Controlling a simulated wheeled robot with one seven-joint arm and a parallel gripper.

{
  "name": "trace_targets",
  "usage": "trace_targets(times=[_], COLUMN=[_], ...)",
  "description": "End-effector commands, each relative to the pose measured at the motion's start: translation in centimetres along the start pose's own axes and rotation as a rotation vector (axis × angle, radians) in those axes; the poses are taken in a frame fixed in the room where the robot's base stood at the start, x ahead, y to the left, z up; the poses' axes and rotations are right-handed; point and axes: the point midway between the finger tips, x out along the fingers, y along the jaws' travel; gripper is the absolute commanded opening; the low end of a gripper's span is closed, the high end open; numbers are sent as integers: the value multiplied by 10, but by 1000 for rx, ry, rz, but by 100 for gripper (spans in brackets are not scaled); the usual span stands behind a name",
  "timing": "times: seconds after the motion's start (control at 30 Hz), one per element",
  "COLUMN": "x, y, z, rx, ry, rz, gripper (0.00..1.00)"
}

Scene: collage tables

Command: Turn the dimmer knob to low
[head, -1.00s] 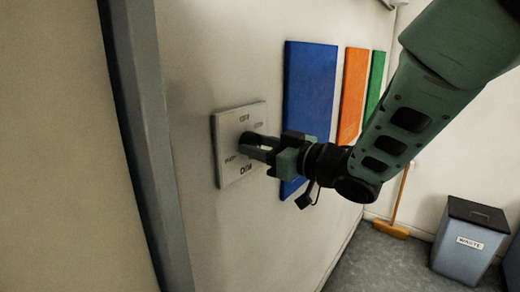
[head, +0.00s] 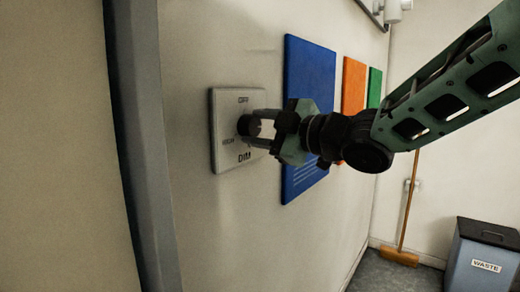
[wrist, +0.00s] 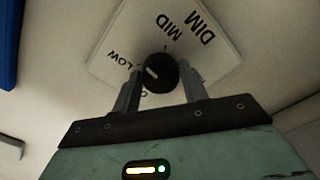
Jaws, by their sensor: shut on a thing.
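The dimmer's white square plate (head: 228,157) is on the wall, with printed labels and "DIM" along its lower edge in the head view. Its round black knob (head: 248,125) stands out from the plate. In the wrist view the knob (wrist: 160,75) sits between the two grey fingers, and the plate (wrist: 222,62) shows "DIM", "MID" and "LOW". A short white mark on the knob lies on its left side, towards "LOW"; its exact alignment is hard to tell. My gripper (head: 259,129) is shut on the knob. The lower plate is partly hidden in the wrist view.
A blue panel (head: 309,95), an orange panel (head: 354,90) and a green panel (head: 375,95) are on the wall beyond my gripper. A grey vertical post (head: 138,140) stands left of the plate. A broom (head: 403,256) and a waste bin (head: 482,262) are at the right.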

Motion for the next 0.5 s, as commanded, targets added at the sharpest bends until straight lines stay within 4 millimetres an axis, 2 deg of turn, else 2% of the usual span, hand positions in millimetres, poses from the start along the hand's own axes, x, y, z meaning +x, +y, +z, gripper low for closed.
trace_targets(times=[0.03,0.5], x=[-1,0], y=[-4,-2], z=[5,3], rx=[-47,-439], ry=[0,0], rz=[5,3], gripper=[20,20])
